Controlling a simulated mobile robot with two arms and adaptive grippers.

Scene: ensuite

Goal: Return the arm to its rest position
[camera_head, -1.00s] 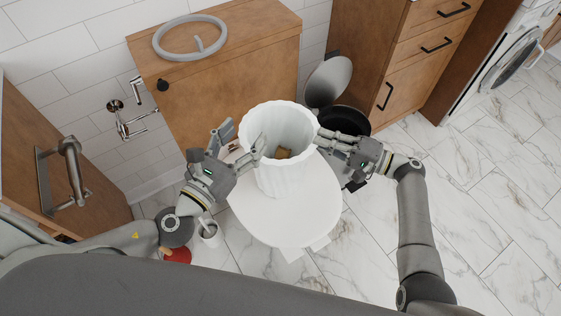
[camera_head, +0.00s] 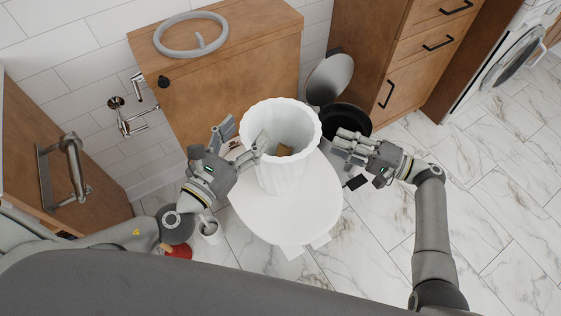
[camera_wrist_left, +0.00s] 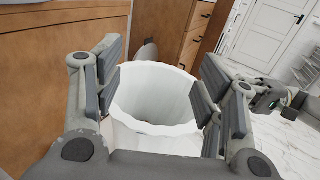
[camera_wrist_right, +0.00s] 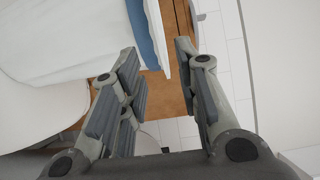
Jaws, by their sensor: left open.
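A white fluted bin (camera_head: 283,170) stands upright on the white toilet lid (camera_head: 290,220), with something brownish inside. It also shows in the left wrist view (camera_wrist_left: 155,95). My left gripper (camera_head: 240,136) is at the bin's left rim in the head view. Its fingers are spread and nothing is held; whether one touches the rim I cannot tell. In the left wrist view the bin lies between and beyond the fingers (camera_wrist_left: 155,82). My right gripper (camera_head: 338,146) is to the right of the bin, apart from it. Its fingers are apart and empty in the right wrist view (camera_wrist_right: 158,75).
A black pedal bin with its lid (camera_head: 329,78) raised stands behind my right gripper. A wooden cabinet (camera_head: 225,100) with a grey ring (camera_head: 163,33) on top is behind. A wall holder (camera_head: 124,122), brush pot (camera_head: 210,233) and red plunger (camera_head: 178,251) are left. Floor (camera_head: 480,210) is clear right.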

